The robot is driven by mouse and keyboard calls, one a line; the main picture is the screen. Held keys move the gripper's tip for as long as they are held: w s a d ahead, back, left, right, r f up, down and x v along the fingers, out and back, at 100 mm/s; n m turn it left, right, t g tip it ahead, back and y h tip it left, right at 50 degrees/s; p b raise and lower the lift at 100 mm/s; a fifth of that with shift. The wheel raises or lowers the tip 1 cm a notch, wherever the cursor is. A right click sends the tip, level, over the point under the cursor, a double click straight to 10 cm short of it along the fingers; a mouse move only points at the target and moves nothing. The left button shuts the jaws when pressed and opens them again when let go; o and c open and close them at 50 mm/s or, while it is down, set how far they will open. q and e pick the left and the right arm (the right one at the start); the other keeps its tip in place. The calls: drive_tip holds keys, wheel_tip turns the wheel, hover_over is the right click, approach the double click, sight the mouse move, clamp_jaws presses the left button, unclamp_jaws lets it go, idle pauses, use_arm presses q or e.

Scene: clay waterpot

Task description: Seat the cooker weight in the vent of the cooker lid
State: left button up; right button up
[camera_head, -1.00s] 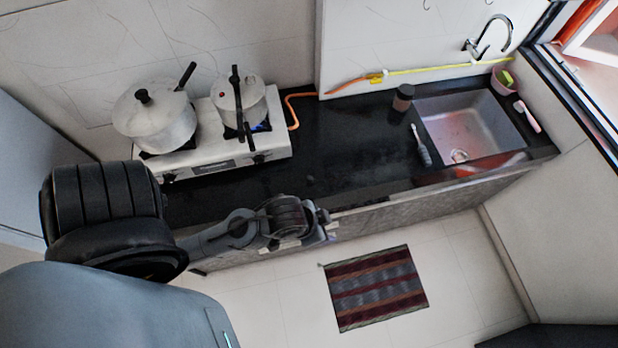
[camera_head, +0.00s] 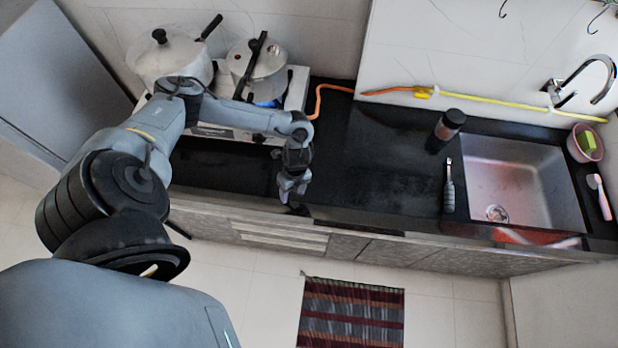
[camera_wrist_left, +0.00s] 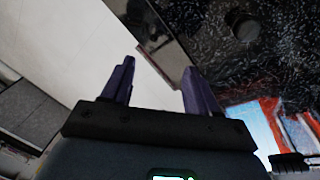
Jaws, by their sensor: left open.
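The pressure cooker (camera_head: 266,78) stands on the right side of the stove, with its lid (camera_head: 240,60) on top and a black handle across it. The vent is too small to make out. My left gripper (camera_head: 293,190) is over the front edge of the counter, right of the stove, pointing down. In the left wrist view its purple fingers (camera_wrist_left: 158,72) are apart with nothing between them. A small dark round piece (camera_wrist_left: 243,26), which looks like the cooker weight, stands on the black counter beyond the right finger. In the head view it is not visible. My right gripper is not in view.
A large lidded pot (camera_head: 170,58) stands on the stove's left side, partly behind my left arm. An orange hose (camera_head: 318,100) runs from the stove. A dark jar (camera_head: 447,127), a brush (camera_head: 449,190) and the sink (camera_head: 520,185) are to the right. The middle counter (camera_head: 375,170) is clear.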

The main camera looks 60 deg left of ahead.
use_arm(q)
drive_tip(key=w+a+r, duration=0.1)
drive_tip(key=w+a, duration=0.1)
drive_tip(key=w+a+r+t+b, duration=0.1)
drive_tip(key=w+a, duration=0.1)
drive_tip(key=w, duration=0.1)
drive_tip(key=w+a+t+y+b, duration=0.1)
drive_tip(key=w+a, duration=0.1)
drive_tip(key=w, duration=0.1)
drive_tip(key=shift+a+r, duration=0.4)
wheel_tip(320, 180, down, 4)
drive_tip(key=shift+d+f, duration=0.1)
drive_tip(key=f, duration=0.2)
drive_tip(key=d+f, duration=0.1)
drive_tip(key=f, duration=0.1)
drive_tip(key=shift+f, duration=0.2)
drive_tip(key=shift+a+f, duration=0.1)
drive_tip(key=shift+f, duration=0.3)
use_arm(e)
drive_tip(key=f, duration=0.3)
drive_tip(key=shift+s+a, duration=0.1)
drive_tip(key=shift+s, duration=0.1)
use_arm(q)
drive_tip(key=shift+c, duration=0.4)
clamp_jaws()
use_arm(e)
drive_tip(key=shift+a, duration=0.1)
use_arm(q)
drive_tip(key=shift+r, duration=0.1)
